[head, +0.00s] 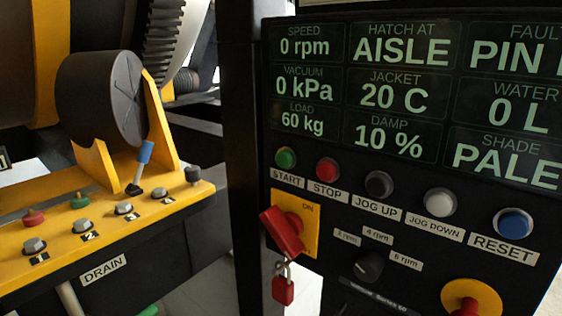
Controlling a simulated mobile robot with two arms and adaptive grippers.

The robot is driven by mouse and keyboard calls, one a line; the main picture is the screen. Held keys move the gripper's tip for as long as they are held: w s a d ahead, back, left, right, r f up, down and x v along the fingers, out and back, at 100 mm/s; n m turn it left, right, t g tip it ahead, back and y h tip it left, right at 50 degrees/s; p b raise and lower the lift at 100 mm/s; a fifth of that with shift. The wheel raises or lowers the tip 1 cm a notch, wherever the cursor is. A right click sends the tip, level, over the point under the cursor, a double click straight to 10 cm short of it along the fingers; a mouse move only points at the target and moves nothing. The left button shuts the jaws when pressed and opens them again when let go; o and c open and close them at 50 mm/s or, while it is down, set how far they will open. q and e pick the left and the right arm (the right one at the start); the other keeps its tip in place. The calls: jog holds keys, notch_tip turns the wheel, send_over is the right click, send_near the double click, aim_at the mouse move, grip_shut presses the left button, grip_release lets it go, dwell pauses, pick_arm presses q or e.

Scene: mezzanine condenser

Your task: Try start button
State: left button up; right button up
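The green START button (286,158) is on the black control panel (330,205), at its upper left, just below the screen. Its label START (287,178) is under it. Nothing touches or covers the button. The screen (400,95) reads 0 rpm, 0 kPa, 60 kg, hatch at AISLE, jacket 20 C, damp 10 %, water 0 L, shade PALE, and a fault field beginning PIN, cut off at the right edge. Neither of my grippers shows in the head view.
Below, a red switch handle (283,233) on a yellow plate carries a red padlock (283,286). A yellow bench (75,245) with knobs and a blue-handled lever (142,160) stands left.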

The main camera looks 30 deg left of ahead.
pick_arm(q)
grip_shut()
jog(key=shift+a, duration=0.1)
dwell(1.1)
